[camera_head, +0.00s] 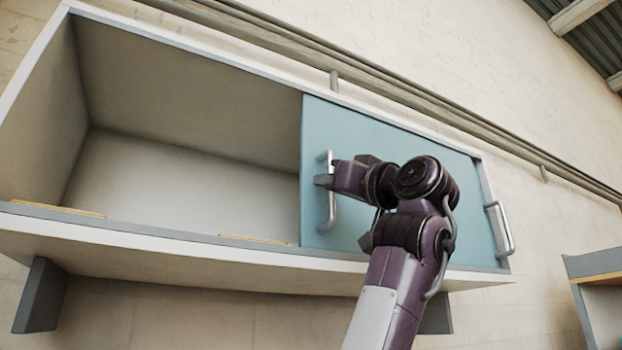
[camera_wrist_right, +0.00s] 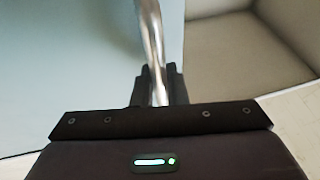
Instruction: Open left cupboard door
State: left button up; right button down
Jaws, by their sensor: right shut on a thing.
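A wall cupboard (camera_head: 140,240) with blue sliding doors fills the head view. Its left half stands open and its inside looks empty. A blue door panel (camera_head: 380,130) covers the right half, with a metal bar handle (camera_head: 329,215) near its left edge. A second handle (camera_head: 503,232) shows at the right end. My right gripper (camera_head: 325,181) is at the handle near the panel's left edge. In the right wrist view the gripper (camera_wrist_right: 159,92) is shut on this metal handle (camera_wrist_right: 150,35). My left gripper is not in view.
A rail or pipe (camera_head: 400,92) runs along the wall above the cupboard. Brackets (camera_head: 40,296) support it below. Another grey unit (camera_head: 597,268) stands at the lower right. The space before the open left half is clear.

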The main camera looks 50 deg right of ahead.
jog(key=shift+s+d, duration=0.1)
jog(key=shift+d, duration=0.15)
jog(key=shift+r, duration=0.1)
jog(key=c, duration=1.5)
grip_release()
jog(key=shift+a, duration=0.2)
jog(key=shift+o, duration=0.2)
jog(key=shift+s+f, duration=0.1)
jog(key=shift+f, duration=0.1)
jog(key=b+v, duration=0.3)
jog(key=v, duration=0.4)
jog(key=shift+s+b, duration=0.2)
jog(key=shift+b, duration=0.2)
